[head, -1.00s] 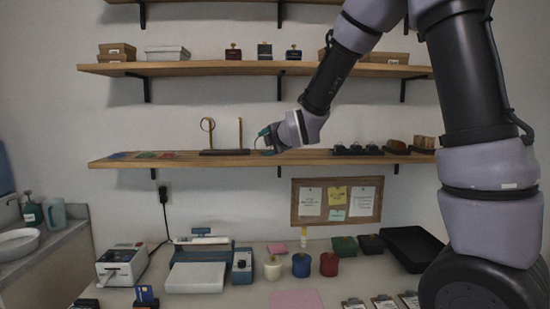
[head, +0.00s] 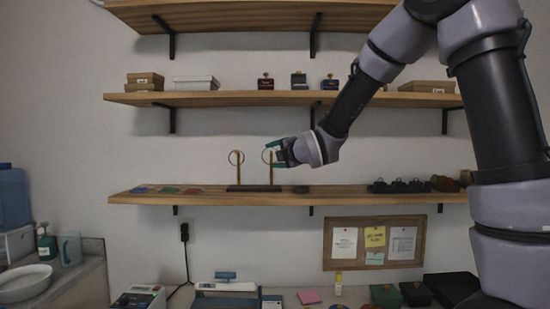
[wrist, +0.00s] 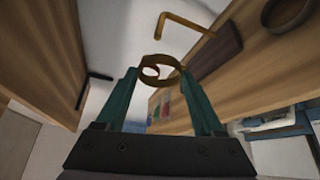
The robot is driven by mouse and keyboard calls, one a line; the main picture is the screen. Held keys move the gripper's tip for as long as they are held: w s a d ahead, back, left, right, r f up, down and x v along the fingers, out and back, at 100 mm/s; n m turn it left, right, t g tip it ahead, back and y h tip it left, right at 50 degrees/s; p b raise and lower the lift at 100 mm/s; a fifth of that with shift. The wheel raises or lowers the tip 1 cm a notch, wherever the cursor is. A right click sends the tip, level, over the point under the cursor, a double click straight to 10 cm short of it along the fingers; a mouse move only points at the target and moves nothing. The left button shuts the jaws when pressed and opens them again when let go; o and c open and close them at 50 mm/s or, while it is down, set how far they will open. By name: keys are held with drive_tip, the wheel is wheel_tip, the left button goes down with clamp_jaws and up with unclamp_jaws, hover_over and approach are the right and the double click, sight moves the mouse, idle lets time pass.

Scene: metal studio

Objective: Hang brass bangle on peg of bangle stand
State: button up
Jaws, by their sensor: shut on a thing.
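In the wrist view, the bent peg (wrist: 161,35) ends close to the held bangle's rim. The stand's dark base also shows in the wrist view (wrist: 216,52).
Dark holders (head: 398,186) stand farther right, flat coloured items (head: 167,190) left. Another shelf (head: 220,99) runs above.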

drive_tip(key=w+f, duration=0.1)
drive_tip(key=w, duration=0.8)
idle(0.4)
drive_tip(key=o, duration=1.3)
drive_tip(key=shift+o, duration=0.2)
drive_tip(key=shift+s+d, duration=0.1)
drive_tip(key=shift+s, duration=0.05)
drive_tip(key=v, duration=1)
drive_tip(key=shift+s, duration=0.25)
